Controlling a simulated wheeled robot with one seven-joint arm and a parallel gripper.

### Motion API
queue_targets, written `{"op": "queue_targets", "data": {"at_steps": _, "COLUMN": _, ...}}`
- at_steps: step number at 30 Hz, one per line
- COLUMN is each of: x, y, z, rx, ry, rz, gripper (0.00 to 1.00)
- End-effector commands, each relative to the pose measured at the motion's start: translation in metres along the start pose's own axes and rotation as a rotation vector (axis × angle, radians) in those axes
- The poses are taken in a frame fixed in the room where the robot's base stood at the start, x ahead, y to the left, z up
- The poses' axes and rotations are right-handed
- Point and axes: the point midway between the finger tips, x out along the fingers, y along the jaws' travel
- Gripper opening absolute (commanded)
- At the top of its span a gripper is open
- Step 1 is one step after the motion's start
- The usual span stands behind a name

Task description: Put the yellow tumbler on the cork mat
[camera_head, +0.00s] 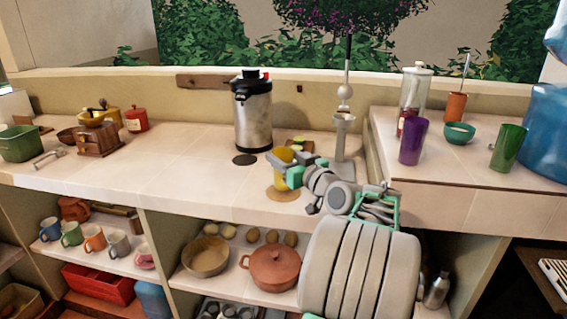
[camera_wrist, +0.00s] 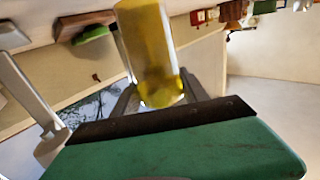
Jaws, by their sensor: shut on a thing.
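The yellow tumbler (camera_head: 281,158) is upright on the counter side nearest my arm, partly hidden by my gripper (camera_head: 287,174). My gripper is shut on the tumbler, which also shows between the fingers in the wrist view (camera_wrist: 147,48). The round cork mat (camera_head: 283,194) lies on the counter near the front edge, directly below the tumbler in the head view. Whether the tumbler's base touches the mat or hangs just above it, I cannot tell.
A grey stand (camera_head: 343,135) and a green-topped block (camera_head: 299,144) are close behind my gripper.

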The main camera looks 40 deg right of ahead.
Motion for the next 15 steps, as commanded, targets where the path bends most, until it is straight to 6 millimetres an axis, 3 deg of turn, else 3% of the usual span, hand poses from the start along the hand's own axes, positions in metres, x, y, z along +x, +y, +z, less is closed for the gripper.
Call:
{"op": "queue_targets", "data": {"at_steps": 3, "x": -0.0005, "y": 0.0002, "z": 0.016, "rx": 0.001, "ry": 0.0, "rz": 0.001, "gripper": 0.0}}
{"op": "queue_targets", "data": {"at_steps": 14, "x": -0.0008, "y": 0.0, "z": 0.0194, "rx": -0.001, "ry": 0.001, "rz": 0.001, "gripper": 0.0}}
{"op": "queue_targets", "data": {"at_steps": 15, "x": -0.0008, "y": 0.0, "z": 0.0203, "rx": 0.001, "ry": -0.001, "rz": 0.001, "gripper": 0.52}}
